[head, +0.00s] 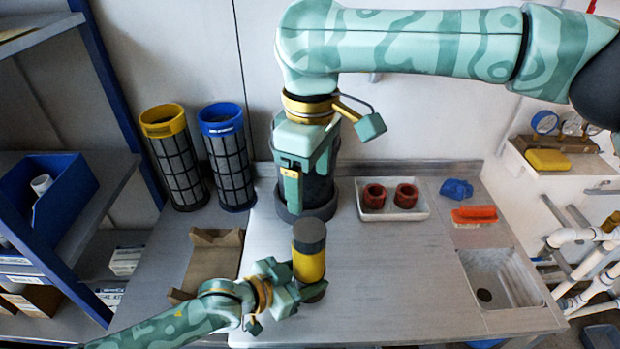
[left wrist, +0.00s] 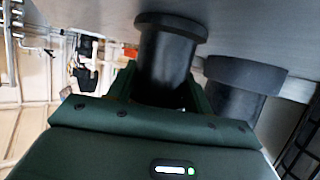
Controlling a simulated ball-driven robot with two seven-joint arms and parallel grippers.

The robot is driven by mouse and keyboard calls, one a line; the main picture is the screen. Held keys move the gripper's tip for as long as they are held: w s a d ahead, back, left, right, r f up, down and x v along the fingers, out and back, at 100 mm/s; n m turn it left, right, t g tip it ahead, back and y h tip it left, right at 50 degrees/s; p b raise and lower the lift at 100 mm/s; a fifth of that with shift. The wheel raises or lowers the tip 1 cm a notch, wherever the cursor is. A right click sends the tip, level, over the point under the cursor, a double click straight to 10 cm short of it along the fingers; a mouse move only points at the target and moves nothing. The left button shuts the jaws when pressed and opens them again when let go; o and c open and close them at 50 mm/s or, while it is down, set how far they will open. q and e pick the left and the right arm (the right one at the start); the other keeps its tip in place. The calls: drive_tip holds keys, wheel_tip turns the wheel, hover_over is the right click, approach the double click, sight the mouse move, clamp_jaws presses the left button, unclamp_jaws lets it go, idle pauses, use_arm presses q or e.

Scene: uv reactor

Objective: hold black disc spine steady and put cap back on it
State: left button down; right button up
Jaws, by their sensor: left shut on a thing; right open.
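The black disc spine stands upright near the table's front, with its dark flanged foot on the table. In the head view it carries a yellow sleeve (head: 309,266) and a dark grey cap-like top (head: 309,232). I cannot tell whether that top is fully seated. My left gripper (head: 300,290) is shut around the spine's lower part. In the left wrist view the black spine (left wrist: 166,62) is between the fingers, flange on the table. My right gripper (head: 293,205) is open and empty, pointing down behind the spine, in front of a larger black cylinder (head: 320,190).
A white tray (head: 425,210) with two red-brown rings is right of the larger cylinder. A blue object (head: 456,189), an orange brush (head: 475,215) and a sink (head: 500,278) lie further right. A brown cradle (head: 212,258) is at left. The table right of the spine is clear.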

use_arm(q)
drive_tip(key=c, duration=0.5)
unclamp_jaws()
drive_tip(key=p+v, duration=0.4)
drive_tip(key=v, duration=1.2)
drive_tip(key=shift+s+r, duration=0.1)
drive_tip(key=shift+r, duration=0.1)
